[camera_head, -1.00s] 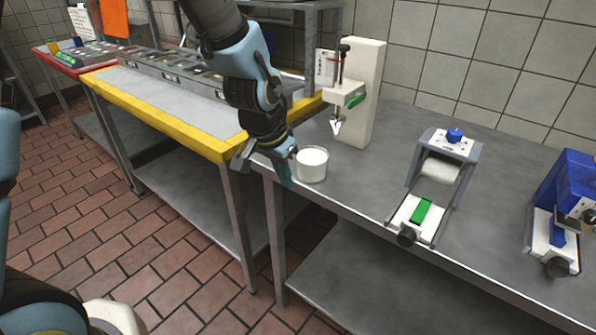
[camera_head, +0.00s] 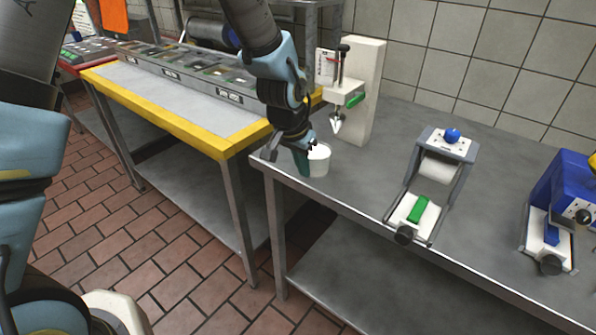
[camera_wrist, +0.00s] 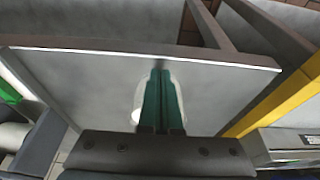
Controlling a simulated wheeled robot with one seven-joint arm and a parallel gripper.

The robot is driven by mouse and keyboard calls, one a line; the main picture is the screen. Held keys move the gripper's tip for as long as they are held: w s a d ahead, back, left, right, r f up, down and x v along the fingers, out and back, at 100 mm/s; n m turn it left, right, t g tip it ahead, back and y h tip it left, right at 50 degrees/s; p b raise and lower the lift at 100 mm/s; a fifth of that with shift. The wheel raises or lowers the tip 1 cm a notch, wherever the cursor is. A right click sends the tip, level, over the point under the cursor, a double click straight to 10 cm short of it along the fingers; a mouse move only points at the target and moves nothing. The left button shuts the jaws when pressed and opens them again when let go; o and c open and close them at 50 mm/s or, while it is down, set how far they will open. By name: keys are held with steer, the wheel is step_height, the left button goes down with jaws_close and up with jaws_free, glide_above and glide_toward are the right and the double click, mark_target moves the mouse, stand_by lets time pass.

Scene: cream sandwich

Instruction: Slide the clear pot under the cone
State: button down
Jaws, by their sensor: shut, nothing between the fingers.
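The clear pot (camera_head: 321,166), with white filling, stands upright on the grey metal table near its left front corner. The cone (camera_head: 336,125) is a small metal tip pointing down from a white stand (camera_head: 365,85), above and slightly right of the pot in the head view. My gripper (camera_head: 304,163) is shut and empty, with green fingers pointing down against or very near the pot's left side. In the wrist view the shut fingers (camera_wrist: 162,100) cover most of the pot (camera_wrist: 137,112). I cannot tell whether they touch it.
A roller device with a green block (camera_head: 418,209) stands to the right, and a blue device (camera_head: 563,205) farther right. A yellow-edged counter (camera_head: 205,145) with bins is at left. The front table edge (camera_head: 370,214) lies close to the pot.

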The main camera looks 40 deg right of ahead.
mark_target(324, 150)
steer(key=d, duration=0.3)
steer(key=w+d, duration=0.1)
steer(key=d, duration=0.1)
steer(key=w+d, duration=0.1)
steer(key=d, duration=0.2)
steer(key=shift+w+d+b, duration=0.15)
steer(key=shift+d+b, duration=0.2)
